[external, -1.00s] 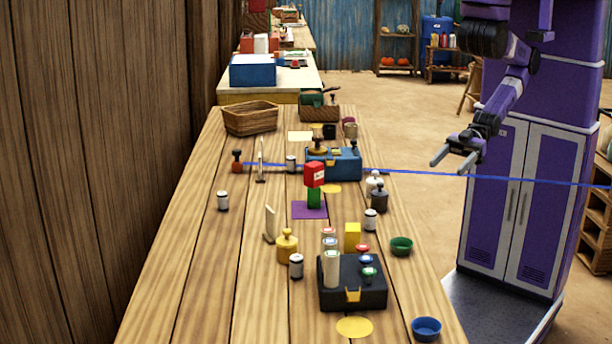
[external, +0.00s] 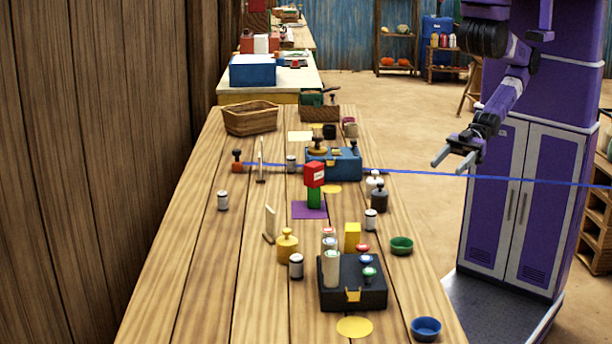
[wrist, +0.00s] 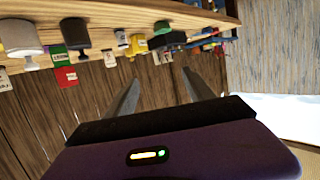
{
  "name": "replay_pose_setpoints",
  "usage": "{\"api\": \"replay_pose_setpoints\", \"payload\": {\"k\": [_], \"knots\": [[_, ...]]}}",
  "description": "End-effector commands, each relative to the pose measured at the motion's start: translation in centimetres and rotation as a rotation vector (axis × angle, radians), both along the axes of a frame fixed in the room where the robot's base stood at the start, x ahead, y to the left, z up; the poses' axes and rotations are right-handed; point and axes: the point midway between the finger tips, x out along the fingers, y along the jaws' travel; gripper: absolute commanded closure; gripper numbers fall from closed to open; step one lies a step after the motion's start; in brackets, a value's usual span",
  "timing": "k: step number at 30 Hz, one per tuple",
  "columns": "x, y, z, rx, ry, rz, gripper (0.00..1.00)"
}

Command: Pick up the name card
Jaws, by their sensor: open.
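Two thin pale upright cards stand on the wooden table in the external view, one near the middle (external: 269,224) and one farther back (external: 261,161). Both are seen nearly edge-on, and I cannot tell which is the name card. Small pale cards also show in the tilted wrist view, one of them a white card (wrist: 110,60), with no readable writing. My gripper (external: 449,165) is open and empty, in the air to the right of the table, apart from both cards. Its two fingers also show in the wrist view (wrist: 161,77).
A blue line (external: 405,173) crosses the table and passes by my gripper. The table's left side is mostly clear.

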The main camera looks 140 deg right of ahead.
Motion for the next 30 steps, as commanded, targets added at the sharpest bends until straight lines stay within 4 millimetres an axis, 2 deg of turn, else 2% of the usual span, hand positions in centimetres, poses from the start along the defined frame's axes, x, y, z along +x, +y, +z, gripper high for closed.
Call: {"api": "replay_pose_setpoints", "payload": {"k": [1, 3, 12, 17, 23, 27, 30], "knots": [[0.0, 0.0, 0.0, 0.0, 0.0, 0.0, 0.51], [0.0, 0.0, 0.0, 0.0, 0.0, 0.0, 0.6], [0.1, 0.0, -0.1, -0.002, 0.0, 0.001, 0.6], [1.7, 0.3, -1.6, -0.029, 0.022, 0.013, 0.6], [6.8, -0.3, -5.4, -0.124, 0.088, -0.005, 0.6], [11.1, -2.2, -7.1, -0.207, 0.127, -0.071, 0.6], [14.5, -4.2, -7.3, -0.267, 0.141, -0.144, 0.6]]}}
